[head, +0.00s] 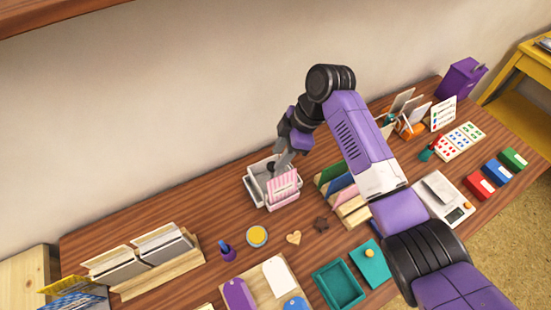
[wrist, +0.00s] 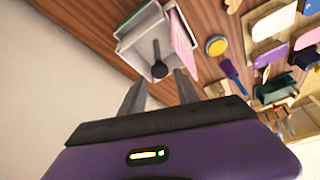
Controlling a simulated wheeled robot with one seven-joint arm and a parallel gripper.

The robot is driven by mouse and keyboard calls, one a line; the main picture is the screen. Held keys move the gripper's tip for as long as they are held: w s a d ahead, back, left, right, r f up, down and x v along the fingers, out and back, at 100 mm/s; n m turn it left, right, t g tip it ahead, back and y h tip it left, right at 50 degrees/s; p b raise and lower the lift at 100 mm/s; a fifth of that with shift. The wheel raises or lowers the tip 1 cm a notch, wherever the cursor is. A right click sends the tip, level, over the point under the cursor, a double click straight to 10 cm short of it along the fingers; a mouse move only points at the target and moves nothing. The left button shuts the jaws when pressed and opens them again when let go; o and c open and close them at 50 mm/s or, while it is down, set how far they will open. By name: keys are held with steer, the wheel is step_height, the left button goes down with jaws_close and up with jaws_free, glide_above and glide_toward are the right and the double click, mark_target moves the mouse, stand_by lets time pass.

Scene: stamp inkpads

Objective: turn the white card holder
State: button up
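The white card holder (head: 255,191) stands on the wooden table near the wall, left of centre in the head view. Pink striped cards (head: 284,187) stand at its front side. In the wrist view the holder (wrist: 134,43) is at the top, with a dark upright knob (wrist: 159,70) inside it and the pink card (wrist: 181,40) at its right. My gripper (head: 279,164) is over the back of the holder. In the wrist view my gripper (wrist: 160,80) is open, its two fingers apart on either side of the knob's line. Whether they touch the holder, I cannot tell.
A wooden rack with green, blue and pink cards (head: 345,190) stands close right of the holder. A yellow round pad (head: 257,236), a heart-shaped piece (head: 293,238) and a purple stamp (head: 226,251) lie in front.

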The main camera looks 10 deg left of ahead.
mark_target(272, 176)
steer(key=shift+x, duration=1.7)
jaws_close()
steer(key=shift+d, duration=0.1)
